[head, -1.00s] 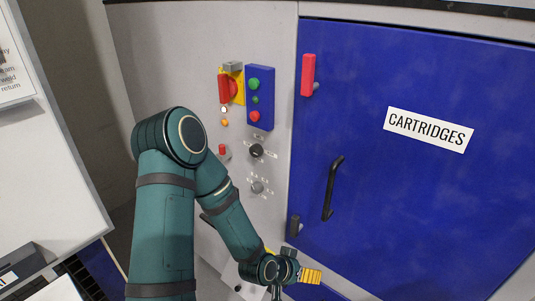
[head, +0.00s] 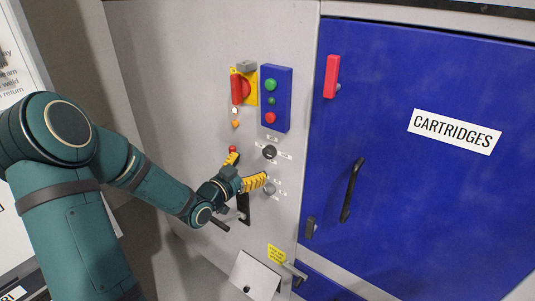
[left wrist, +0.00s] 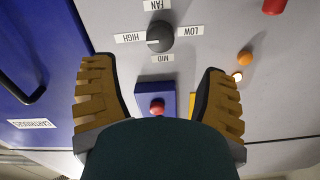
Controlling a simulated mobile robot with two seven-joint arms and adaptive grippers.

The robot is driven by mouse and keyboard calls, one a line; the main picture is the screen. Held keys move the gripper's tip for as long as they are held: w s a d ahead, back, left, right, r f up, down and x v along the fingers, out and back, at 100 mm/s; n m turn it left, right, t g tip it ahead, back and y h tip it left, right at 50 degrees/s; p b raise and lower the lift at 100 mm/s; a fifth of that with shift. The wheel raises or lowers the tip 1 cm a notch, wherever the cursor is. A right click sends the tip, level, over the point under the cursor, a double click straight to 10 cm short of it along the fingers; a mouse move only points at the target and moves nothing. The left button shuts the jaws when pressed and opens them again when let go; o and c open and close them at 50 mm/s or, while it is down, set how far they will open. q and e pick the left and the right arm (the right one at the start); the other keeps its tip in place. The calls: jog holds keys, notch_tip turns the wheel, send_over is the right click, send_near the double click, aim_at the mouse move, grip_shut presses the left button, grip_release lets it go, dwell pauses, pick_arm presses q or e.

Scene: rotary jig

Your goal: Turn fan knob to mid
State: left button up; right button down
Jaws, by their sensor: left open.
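The fan knob (head: 269,152) is a dark round knob on the grey panel, below the blue button box. In the left wrist view the fan knob (left wrist: 160,37) has labels FAN, HIGH, LOW and MID around it, upside down. A pale mark on it points toward HIGH. My left gripper (head: 244,170) has yellow ribbed fingers and is open, just below and left of the knob in the head view. In the left wrist view the knob lies beyond the fingertips, between their lines, with nothing held. My right gripper is not in view.
The blue box (head: 289,99) holds green and red buttons. A red switch (head: 237,90) on a yellow plate and a small red button (head: 232,149) are nearby. A second knob (head: 269,189) sits below. The blue cartridge door (head: 420,190) with black handle (head: 352,190) is right.

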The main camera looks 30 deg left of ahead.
aim_at(267, 154)
pick_arm(q)
jog(key=w, duration=0.8)
jog(key=shift+w+d, duration=0.35)
jog(key=shift+w, duration=0.05)
jog(key=c, duration=1.2)
